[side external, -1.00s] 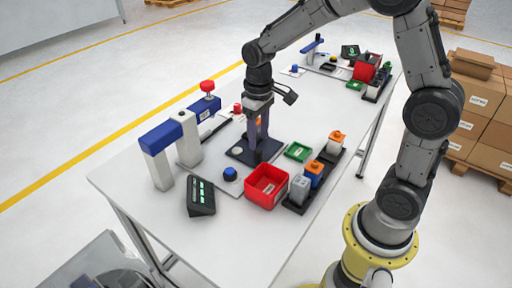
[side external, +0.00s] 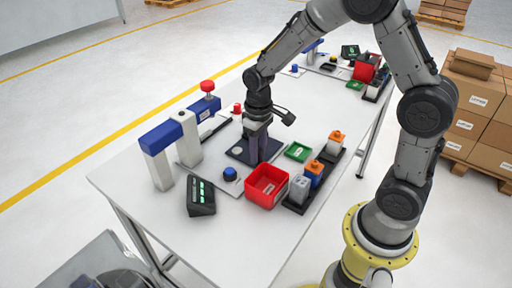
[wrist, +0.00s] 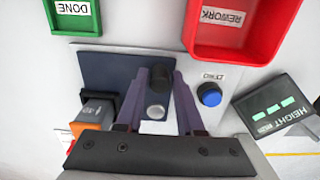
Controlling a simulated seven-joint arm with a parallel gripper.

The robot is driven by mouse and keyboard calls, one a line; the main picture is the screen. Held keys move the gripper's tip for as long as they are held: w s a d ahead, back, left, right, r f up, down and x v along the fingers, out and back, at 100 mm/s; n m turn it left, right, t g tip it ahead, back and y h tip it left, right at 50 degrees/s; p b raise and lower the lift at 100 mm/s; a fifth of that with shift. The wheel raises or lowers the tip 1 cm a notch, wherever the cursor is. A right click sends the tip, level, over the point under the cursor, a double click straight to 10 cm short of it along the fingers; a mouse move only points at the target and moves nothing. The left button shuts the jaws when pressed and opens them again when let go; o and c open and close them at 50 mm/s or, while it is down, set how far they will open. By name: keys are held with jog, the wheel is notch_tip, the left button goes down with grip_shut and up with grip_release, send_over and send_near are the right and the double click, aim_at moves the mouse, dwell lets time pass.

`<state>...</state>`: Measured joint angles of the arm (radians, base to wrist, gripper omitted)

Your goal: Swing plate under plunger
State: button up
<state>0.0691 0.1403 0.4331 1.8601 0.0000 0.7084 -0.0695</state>
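The dark navy plate (side external: 240,157) lies flat on the bench under my gripper; it also shows in the wrist view (wrist: 100,70). A black knob (wrist: 159,78) and a silver disc (wrist: 155,112) are on it. My gripper (wrist: 160,75) points down, with one purple finger on each side of the knob. Slight gaps seem to show between fingers and knob; contact is hard to judge. An orange-and-grey part with a black top (wrist: 95,112) is beside the left finger. The red-capped plunger (side external: 208,88) stands on the blue-and-white frame (side external: 160,138), behind and left of the plate.
A blue button (side external: 230,173) and a height display (side external: 200,197) are in front of the plate. More fixtures stand at the far end.

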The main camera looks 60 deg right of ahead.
jog(key=c, duration=0.3)
jog(key=shift+c, duration=0.2)
